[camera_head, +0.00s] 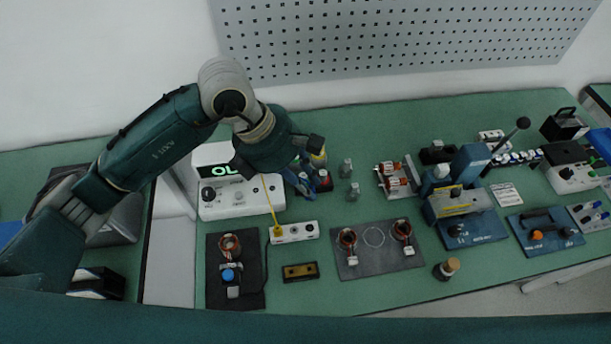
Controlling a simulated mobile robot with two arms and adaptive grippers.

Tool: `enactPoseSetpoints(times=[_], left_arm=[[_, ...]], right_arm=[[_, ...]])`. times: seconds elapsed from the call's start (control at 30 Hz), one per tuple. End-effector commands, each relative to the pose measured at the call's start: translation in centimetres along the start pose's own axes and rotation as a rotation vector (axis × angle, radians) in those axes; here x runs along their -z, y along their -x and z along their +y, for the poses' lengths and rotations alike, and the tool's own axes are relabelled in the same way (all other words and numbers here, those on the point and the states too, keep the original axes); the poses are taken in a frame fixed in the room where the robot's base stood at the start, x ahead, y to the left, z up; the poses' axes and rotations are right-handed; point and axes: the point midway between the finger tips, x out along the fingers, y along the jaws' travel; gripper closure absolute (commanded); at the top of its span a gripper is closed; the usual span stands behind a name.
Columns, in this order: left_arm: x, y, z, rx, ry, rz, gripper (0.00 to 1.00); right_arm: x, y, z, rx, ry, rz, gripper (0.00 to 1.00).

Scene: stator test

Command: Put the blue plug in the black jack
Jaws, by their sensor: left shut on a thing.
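My left gripper (300,178) is above the back middle of the green bench, pointing down and away from me. It is shut on a small blue thing, which I take to be the blue plug (304,189); the fingers and arm hide most of it. A white strip (306,236) with dark round sockets lies in front of the gripper, and a black jack (294,230) shows on it. The gripper is apart from this strip. A yellow lead (270,205) runs from the white meter (240,203) to a yellow plug (277,232) at the strip's left end. My right gripper is out of view.
Dark mats hold copper-ringed stators (348,238) on the right and one (229,245) on the left. A yellow-black block (300,271) lies between them. A blue press (471,165) stands further right.

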Motion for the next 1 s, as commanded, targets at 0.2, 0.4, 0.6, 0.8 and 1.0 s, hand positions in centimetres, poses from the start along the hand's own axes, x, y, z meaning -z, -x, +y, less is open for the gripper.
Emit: enactPoseSetpoints(times=[0.2,0.4,0.6,0.8,1.0], left_arm=[[1.0,-2.3,0.1,0.001,0.0,-0.001,0.99],[1.8,-4.1,0.2,0.001,0.001,0.0,0.99],[2.6,-6.0,0.3,0.001,0.0,0.0,0.99],[3.4,-7.8,0.4,0.001,0.0,-0.001,0.99],[4.2,-9.6,0.5,0.002,0.001,-0.001,0.99]], right_arm=[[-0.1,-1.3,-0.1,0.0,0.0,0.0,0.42],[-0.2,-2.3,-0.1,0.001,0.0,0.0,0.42],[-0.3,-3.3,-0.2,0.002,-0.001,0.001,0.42],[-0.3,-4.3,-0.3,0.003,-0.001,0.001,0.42],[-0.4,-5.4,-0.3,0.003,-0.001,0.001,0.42]])
